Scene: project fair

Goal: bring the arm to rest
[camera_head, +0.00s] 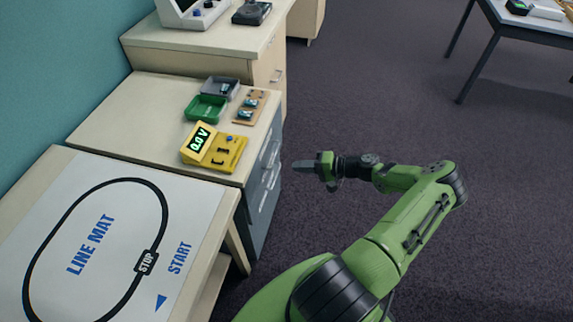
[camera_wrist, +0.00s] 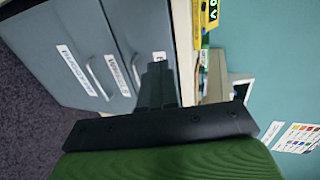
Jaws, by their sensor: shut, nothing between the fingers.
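My arm is green with dark joints and reaches out over the floor from the bottom of the head view. My gripper (camera_head: 305,164) is shut and empty. It points left toward the drawer cabinet (camera_head: 259,205), at about the height of its top, with a gap between them in the head view. In the wrist view my gripper's shut fingers (camera_wrist: 158,75) stand in front of the labelled cabinet drawers (camera_wrist: 80,50).
A yellow meter (camera_head: 225,152) reading 0.0 V, a green tray (camera_head: 206,108), a grey tray (camera_head: 221,87) and a wooden board (camera_head: 262,97) sit on the cabinet. A line mat (camera_head: 190,205) lies on the nearer table. Open carpet (camera_head: 400,120) lies right of the cabinets. Another table (camera_head: 500,28) stands far right.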

